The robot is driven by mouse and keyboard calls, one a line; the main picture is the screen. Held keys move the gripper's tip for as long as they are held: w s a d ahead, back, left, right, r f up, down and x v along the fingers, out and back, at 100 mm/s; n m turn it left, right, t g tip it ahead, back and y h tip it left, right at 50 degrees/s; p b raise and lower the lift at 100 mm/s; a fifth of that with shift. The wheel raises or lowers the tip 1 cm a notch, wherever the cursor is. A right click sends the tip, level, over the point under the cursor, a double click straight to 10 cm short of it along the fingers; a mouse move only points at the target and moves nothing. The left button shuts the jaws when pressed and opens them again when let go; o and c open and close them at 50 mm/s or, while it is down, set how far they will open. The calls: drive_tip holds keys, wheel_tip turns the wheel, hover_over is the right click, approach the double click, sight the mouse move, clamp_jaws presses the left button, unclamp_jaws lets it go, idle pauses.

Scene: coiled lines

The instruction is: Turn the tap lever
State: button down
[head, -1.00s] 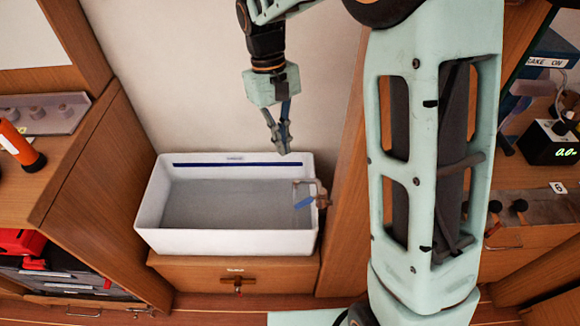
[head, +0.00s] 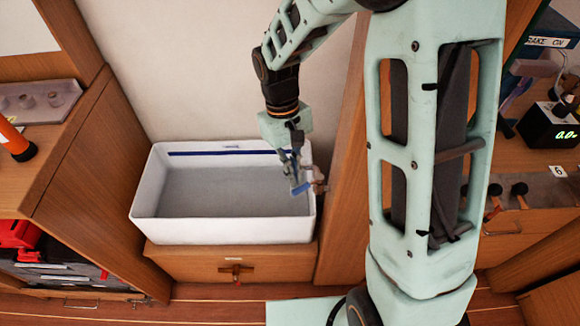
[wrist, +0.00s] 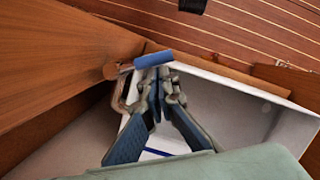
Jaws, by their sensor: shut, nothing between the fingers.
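The tap (head: 319,184) stands at the right end of the white basin (head: 222,230), and its blue lever (head: 300,188) sticks out leftward over the basin. My gripper (head: 293,180) is shut and empty, pointing down at the lever from above. In the wrist view my fingertips (wrist: 160,78) are together close beside the blue lever (wrist: 153,59), which lies across just beyond them. The metal tap body (wrist: 121,88) is to their left. I cannot tell whether the fingers touch the lever. My fingers hide part of the tap.
The basin sits on a wooden cabinet (head: 200,263) against a pale wall. A wooden panel (head: 343,195) rises close to the right of the tap. Another wooden panel (head: 95,175) stands on the left. The basin's inside is empty.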

drive_tip(key=shift+s+d+n, duration=0.35)
drive_tip(key=shift+s+n, duration=0.4)
drive_tip(key=shift+n, duration=0.05)
drive_tip(key=w+a+r+p, duration=0.1)
drive_tip(key=w+a+r, duration=0.1)
drive_tip(key=r, duration=0.3)
drive_tip(key=w+a+r+p, duration=0.1)
drive_tip(key=w+a+r, duration=0.1)
drive_tip(key=r, duration=0.3)
drive_tip(key=shift+w+a+r+p, duration=0.15)
drive_tip(key=shift+w+r+p, duration=0.1)
drive_tip(key=shift+p, duration=0.15)
